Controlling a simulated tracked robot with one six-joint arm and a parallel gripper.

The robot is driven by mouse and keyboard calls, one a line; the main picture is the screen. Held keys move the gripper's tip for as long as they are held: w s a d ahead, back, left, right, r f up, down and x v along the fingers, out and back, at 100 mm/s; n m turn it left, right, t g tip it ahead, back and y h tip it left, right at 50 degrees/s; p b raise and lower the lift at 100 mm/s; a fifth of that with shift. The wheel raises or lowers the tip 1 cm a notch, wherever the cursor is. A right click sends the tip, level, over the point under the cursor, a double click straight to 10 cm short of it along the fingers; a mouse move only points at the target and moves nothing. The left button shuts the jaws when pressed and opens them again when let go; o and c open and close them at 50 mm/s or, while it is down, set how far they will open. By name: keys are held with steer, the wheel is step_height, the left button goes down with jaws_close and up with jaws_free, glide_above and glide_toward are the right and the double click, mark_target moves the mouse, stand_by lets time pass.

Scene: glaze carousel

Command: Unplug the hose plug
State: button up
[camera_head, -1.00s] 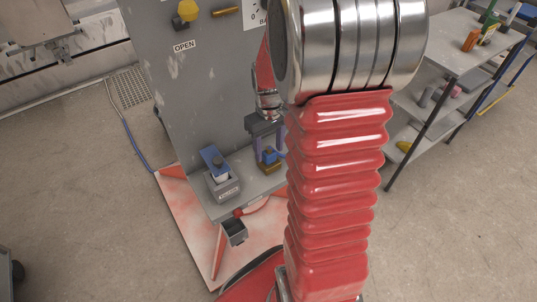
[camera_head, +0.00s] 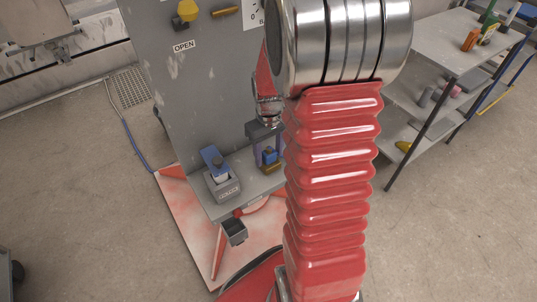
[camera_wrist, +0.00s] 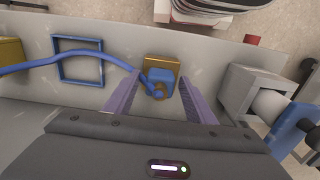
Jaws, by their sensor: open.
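The hose plug (camera_wrist: 158,85) is blue and sits in a brass-coloured block (camera_wrist: 174,63), with a blue hose (camera_wrist: 82,58) running off to the left in the wrist view. In the head view the plug (camera_head: 269,156) sits low on the grey stand, above the brass block (camera_head: 271,168). My gripper (camera_wrist: 159,84) is open, its two purple fingers on either side of the plug, with visible gaps. In the head view my gripper (camera_head: 267,150) points down over the plug. My arm hides most of the hose there.
A grey box with a blue lever (camera_head: 214,162) stands left of the plug on the grey ledge; it shows at the right in the wrist view (camera_wrist: 291,130). A blue square frame (camera_wrist: 78,60) lies left of the plug. A shelf cart (camera_head: 450,50) stands at the right.

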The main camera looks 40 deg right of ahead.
mark_target(269, 148)
steer(key=shift+c, duration=0.3)
jaws_close()
stand_by(0.5)
steer(key=shift+r, duration=0.65)
steer(key=shift+r, duration=0.35)
steer(key=shift+r, duration=0.35)
steer(key=shift+r, duration=0.7)
steer(key=shift+r, duration=0.35)
steer(key=shift+r, duration=0.6)
